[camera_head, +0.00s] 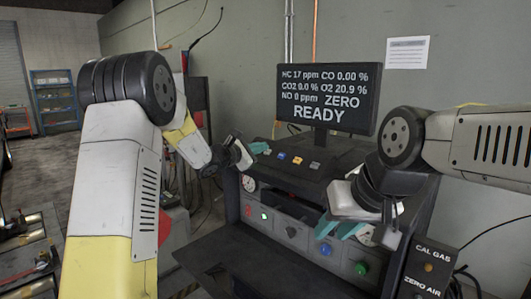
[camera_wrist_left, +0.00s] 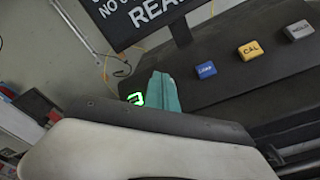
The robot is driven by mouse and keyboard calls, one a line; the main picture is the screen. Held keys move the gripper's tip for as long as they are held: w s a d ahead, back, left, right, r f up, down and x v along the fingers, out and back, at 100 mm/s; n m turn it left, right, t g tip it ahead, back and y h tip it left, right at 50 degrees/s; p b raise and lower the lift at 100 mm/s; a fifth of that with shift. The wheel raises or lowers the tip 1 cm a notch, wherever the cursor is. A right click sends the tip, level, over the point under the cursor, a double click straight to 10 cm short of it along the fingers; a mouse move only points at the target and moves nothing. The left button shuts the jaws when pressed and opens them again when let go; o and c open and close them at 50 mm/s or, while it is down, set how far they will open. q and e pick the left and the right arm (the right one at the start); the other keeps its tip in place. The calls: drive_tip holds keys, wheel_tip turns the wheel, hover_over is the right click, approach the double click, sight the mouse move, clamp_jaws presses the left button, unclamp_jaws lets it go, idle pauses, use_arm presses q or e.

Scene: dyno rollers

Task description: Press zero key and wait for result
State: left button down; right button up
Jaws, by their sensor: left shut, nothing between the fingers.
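The blue zero key (camera_head: 281,156) is the leftmost of three keys on the dark console top. It also shows in the left wrist view (camera_wrist_left: 206,69). The monitor (camera_head: 327,97) reads HC 17 ppm, CO 0.00 %, CO2 0.0 %, O2 20.9 %, NO 0 ppm, and "ZERO READY". My left gripper (camera_head: 260,147) is shut and empty, its teal fingertips just left of the blue key and apart from it in the left wrist view (camera_wrist_left: 165,92). My right gripper (camera_head: 338,229) is in front of the console, its teal fingertips apart and nothing seen between them.
A yellow CAL key (camera_head: 297,161) and a pale key (camera_head: 314,166) sit right of the blue key. Knobs, including a green one (camera_head: 361,268), line the console front. A CAL GAS and ZERO AIR box (camera_head: 429,267) stands at the lower right.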

use_arm(q)
drive_tip(key=shift+w+d+f, duration=0.2)
drive_tip(key=shift+f, duration=0.15)
idle(0.7)
drive_tip(key=shift+r, duration=0.1)
drive_tip(key=shift+s+a+r, duration=0.35)
drive_tip(key=shift+r, duration=0.15)
idle(0.4)
drive_tip(key=shift+s+a+r, duration=0.4)
drive_tip(key=shift+r, duration=0.25)
drive_tip(key=shift+s+a+r, duration=0.35)
drive_tip(key=shift+r, duration=0.3)
drive_tip(key=shift+s+a+r, duration=0.4)
drive_tip(key=shift+r, duration=0.25)
